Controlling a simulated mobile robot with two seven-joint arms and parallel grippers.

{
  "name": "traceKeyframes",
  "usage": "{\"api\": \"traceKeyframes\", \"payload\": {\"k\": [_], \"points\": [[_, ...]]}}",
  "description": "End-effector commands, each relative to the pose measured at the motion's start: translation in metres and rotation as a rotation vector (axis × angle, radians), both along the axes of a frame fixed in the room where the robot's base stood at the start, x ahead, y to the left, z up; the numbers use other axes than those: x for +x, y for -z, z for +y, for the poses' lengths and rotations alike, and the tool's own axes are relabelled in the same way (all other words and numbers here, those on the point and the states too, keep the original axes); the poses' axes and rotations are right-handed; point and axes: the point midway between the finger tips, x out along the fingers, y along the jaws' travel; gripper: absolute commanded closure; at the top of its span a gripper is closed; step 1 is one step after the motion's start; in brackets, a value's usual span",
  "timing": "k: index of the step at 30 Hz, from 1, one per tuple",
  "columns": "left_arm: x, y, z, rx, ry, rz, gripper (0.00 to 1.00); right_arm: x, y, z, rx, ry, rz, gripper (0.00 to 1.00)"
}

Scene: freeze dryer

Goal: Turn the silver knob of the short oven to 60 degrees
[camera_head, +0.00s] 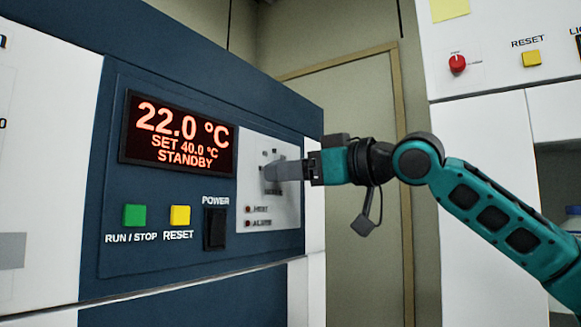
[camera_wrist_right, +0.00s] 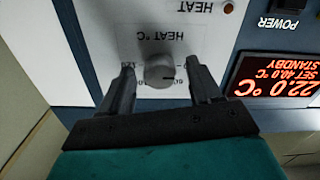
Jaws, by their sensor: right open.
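The silver knob (camera_wrist_right: 159,71) sits on the light grey panel (camera_wrist_right: 140,38) marked HEAT °C, which appears upside down in the right wrist view. A small dark mark shows near the knob's lower edge in that view; the scale around it is partly hidden. My right gripper (camera_wrist_right: 160,73) is open, one finger on each side of the knob; I cannot tell whether either touches it. In the head view my right gripper (camera_head: 272,171) reaches the panel from the right and hides most of the knob. The oven display (camera_head: 178,134) reads 22.0 °C, SET 40.0 °C, STANDBY. My left gripper is out of view.
The blue oven front also has a green RUN / STOP button (camera_head: 134,215), a yellow RESET button (camera_head: 180,215) and a black POWER switch (camera_head: 214,228). A door (camera_head: 350,235) is behind my arm.

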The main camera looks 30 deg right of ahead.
Motion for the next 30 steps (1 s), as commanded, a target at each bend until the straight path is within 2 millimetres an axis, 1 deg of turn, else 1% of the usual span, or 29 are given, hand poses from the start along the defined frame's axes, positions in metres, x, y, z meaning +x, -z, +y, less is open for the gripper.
{"api": "traceKeyframes", "payload": {"k": [3,11,27,29,30], "points": [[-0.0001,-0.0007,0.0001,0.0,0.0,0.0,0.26,0.0048,-0.0006,0.0019,0.0,0.001,-0.002,0.37],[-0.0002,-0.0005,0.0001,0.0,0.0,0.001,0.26,0.0055,-0.0002,0.0021,0.0,0.001,-0.001,0.37],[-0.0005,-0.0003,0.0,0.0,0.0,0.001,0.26,0.0053,0.0,0.0021,0.0,0.001,-0.001,0.89],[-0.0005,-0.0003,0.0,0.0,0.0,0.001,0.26,0.0053,0.0001,0.0021,0.0,0.001,-0.001,0.93],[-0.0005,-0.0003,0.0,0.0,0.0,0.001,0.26,0.0053,0.0001,0.0021,0.0,0.001,0.0,0.93]]}}
